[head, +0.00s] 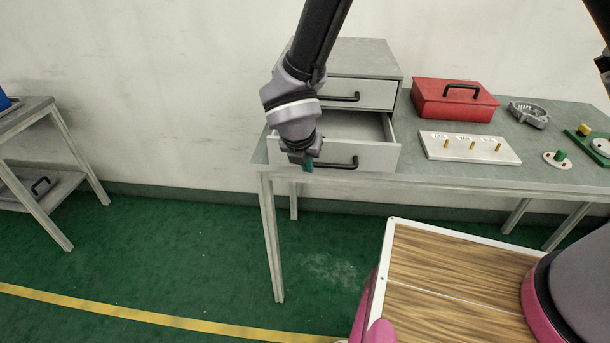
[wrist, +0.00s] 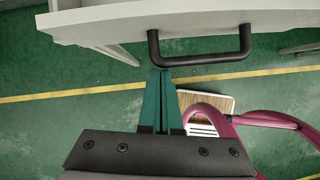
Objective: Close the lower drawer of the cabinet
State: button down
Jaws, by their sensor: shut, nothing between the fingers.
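The grey cabinet (head: 362,58) stands on the left end of the table. Its lower drawer (head: 377,157) is pulled out, and its empty inside shows. The upper drawer (head: 376,95) is shut. The lower drawer's black handle (head: 338,163) is on its front, and it also shows in the wrist view (wrist: 203,59). My gripper (head: 308,166) is shut and empty in front of the left part of the drawer front, near the handle's left end. In the wrist view the green fingertips (wrist: 158,72) are together beside that handle end; I cannot tell whether they touch it.
On the table (head: 470,178) to the right are a red toolbox (head: 452,103), a white board with pegs (head: 468,148), a metal ring part (head: 529,114) and a green fixture (head: 585,140). Another table (head: 45,118) stands at the far left. The floor between the tables is clear.

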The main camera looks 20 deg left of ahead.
jog(key=w+a, duration=0.1)
jog(key=w, duration=0.4)
jog(key=w+a, duration=0.1)
jog(key=w, duration=0.5)
jog(key=w+a, duration=0.2)
jog(key=w, duration=0.3)
jog(key=shift+w, duration=0.15)
jog(key=shift+d, duration=0.1)
